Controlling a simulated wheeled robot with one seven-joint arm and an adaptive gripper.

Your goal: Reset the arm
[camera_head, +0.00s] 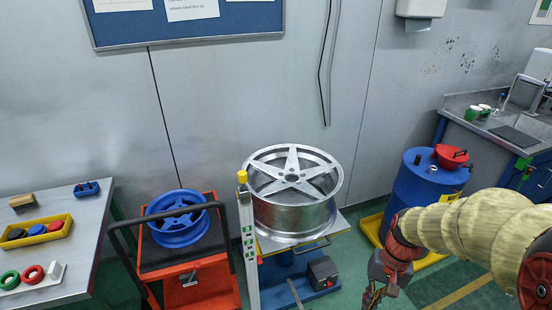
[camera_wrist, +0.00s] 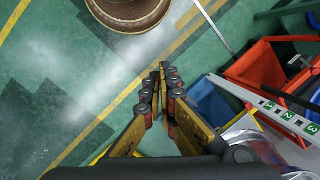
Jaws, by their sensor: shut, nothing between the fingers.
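My gripper (camera_head: 376,292) hangs at the lower right of the head view, at the end of my arm and pointing down. In the wrist view its fingers (camera_wrist: 162,80) are closed together with nothing between them. The gripper is apart from the silver wheel rim (camera_head: 298,220), which lies flat on a stand to its left. In the wrist view a silver edge of it (camera_wrist: 245,135) shows at the lower right, partly hidden by the gripper body. The fingertips are partly cut off by the bottom edge in the head view.
A blue rim (camera_head: 178,222) sits on an orange cart (camera_head: 205,285). A height scale (camera_head: 248,240) stands beside the silver rim. A blue barrel (camera_head: 415,190) with a red funnel stands behind my arm. A metal table (camera_head: 85,225) is left. Green floor (camera_wrist: 50,100) is open.

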